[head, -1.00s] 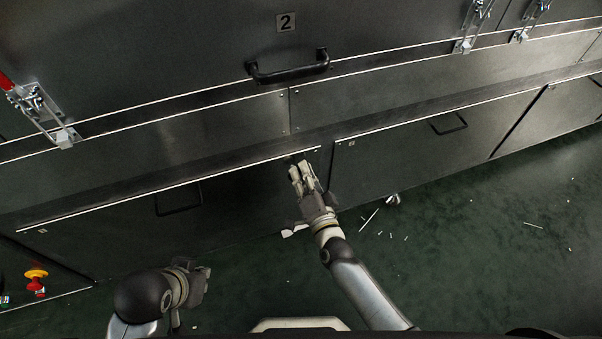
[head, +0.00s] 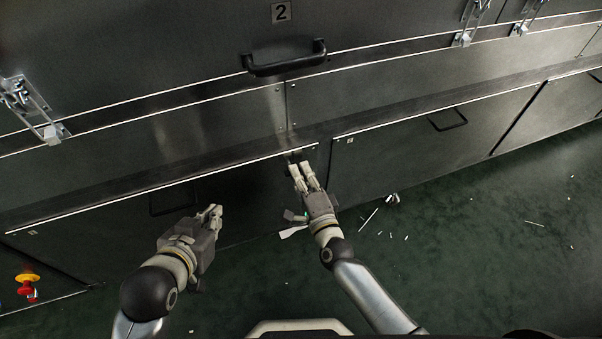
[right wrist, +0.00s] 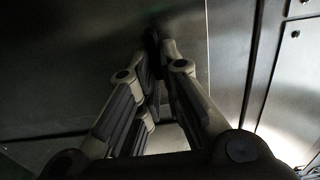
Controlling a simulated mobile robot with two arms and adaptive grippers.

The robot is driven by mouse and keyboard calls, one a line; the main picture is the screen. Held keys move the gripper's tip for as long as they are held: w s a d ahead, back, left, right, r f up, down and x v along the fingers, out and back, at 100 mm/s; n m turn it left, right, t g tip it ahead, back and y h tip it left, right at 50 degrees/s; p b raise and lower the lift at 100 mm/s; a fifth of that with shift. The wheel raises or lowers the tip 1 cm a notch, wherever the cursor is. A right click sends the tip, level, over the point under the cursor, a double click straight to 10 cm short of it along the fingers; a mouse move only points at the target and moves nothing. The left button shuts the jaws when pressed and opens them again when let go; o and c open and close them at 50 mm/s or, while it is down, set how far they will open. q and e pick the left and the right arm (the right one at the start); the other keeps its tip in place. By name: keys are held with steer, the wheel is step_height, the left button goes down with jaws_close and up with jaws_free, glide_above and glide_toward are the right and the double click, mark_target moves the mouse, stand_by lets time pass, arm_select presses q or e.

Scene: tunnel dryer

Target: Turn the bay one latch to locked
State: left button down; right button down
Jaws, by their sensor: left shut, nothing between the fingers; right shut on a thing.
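The latch, a small dark piece (head: 293,156), is at the upper right corner of the left lower panel (head: 110,235). Most of it is hidden by my right gripper (head: 301,174), which is shut on it. In the right wrist view the fingers (right wrist: 160,72) close around this dark latch (right wrist: 152,42) against the panel. I cannot tell which way the latch is turned. My left gripper (head: 217,214) is shut and empty, in front of the same panel, left of the right gripper.
A black handle (head: 285,62) sits on the upper door marked 2. Metal toggle clamps (head: 32,108) hang at left and upper right. A red and yellow emergency button (head: 27,284) is at lower left. The right lower panel (head: 420,135) is beside the latch. White scraps lie on the green floor.

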stand_by(0.3)
steer(key=c, duration=1.6)
jaws_free()
steer(key=v, duration=1.2)
steer(key=shift+r, duration=0.1)
